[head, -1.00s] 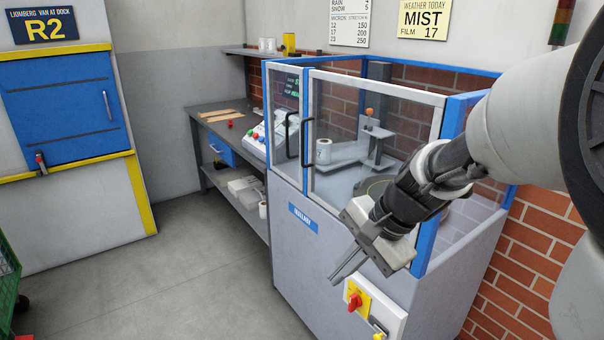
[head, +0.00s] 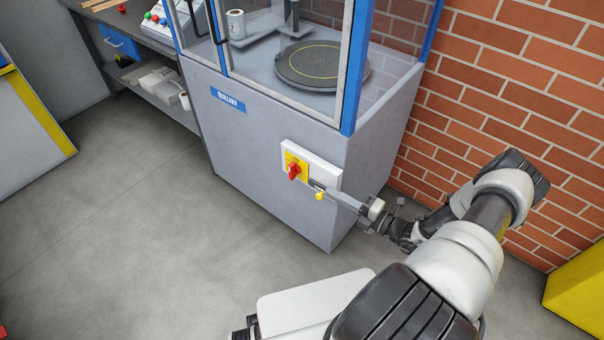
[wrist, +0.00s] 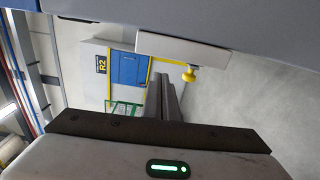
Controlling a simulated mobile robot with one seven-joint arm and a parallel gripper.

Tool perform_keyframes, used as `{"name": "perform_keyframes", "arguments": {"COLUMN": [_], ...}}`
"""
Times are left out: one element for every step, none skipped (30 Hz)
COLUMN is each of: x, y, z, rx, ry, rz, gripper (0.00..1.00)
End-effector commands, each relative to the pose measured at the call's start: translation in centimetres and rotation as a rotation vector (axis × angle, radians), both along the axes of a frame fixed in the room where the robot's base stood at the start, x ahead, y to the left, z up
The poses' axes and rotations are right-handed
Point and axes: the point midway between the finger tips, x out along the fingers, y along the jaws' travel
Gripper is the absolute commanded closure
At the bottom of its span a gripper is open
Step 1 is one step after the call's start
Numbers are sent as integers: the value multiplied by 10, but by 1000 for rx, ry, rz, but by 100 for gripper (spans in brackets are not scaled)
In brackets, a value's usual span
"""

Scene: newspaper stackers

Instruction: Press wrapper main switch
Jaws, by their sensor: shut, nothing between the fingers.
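The wrapper (head: 250,140) is a grey cabinet with a glazed, blue-framed top. A white switch box (head: 320,172) sits on its front near the right corner. The box carries a red rotary switch (head: 293,171) on a yellow plate (head: 289,158) and, lower right, a small yellow knob (head: 319,196). My gripper (head: 316,186) is shut and empty, its fingers pointing left across the box's lower right, close to the yellow knob. I cannot tell if they touch it. In the wrist view the yellow knob (wrist: 189,75) is right of my fingertips (wrist: 166,80), below the box (wrist: 180,48); the red switch is hidden.
A brick wall (head: 510,100) stands right of the wrapper. A workbench (head: 120,28) with a shelf is at the back left. The grey floor (head: 150,240) in front is clear. A yellow block (head: 580,295) stands at the lower right.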

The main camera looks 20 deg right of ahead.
Motion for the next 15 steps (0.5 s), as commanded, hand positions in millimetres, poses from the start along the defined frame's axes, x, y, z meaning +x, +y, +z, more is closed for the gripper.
{"name": "perform_keyframes", "arguments": {"x": [-1,-2,-2,-2,-2,-2,-2,-2,-2,-2,-2,-2,-1,-1,1], "y": [-1,-2,-3,-3,-3,-3,-3,-3,-2,-2,-2,-2,-2,-1,0], "z": [-4,-6,-7,-7,-7,-7,-7,-7,-7,-7,-7,-7,-7,-7,-8], "rx": [27,37,45,48,49,49,48,47,46,46,46,46,45,45,45], "ry": [9,12,15,16,17,17,16,17,16,16,16,17,17,17,17], "rz": [-21,-28,-34,-36,-37,-36,-36,-35,-35,-34,-34,-34,-33,-33,-32], "gripper": [100,100,100,100,100,100,100,100,100,100,100,100,100,100,100]}}
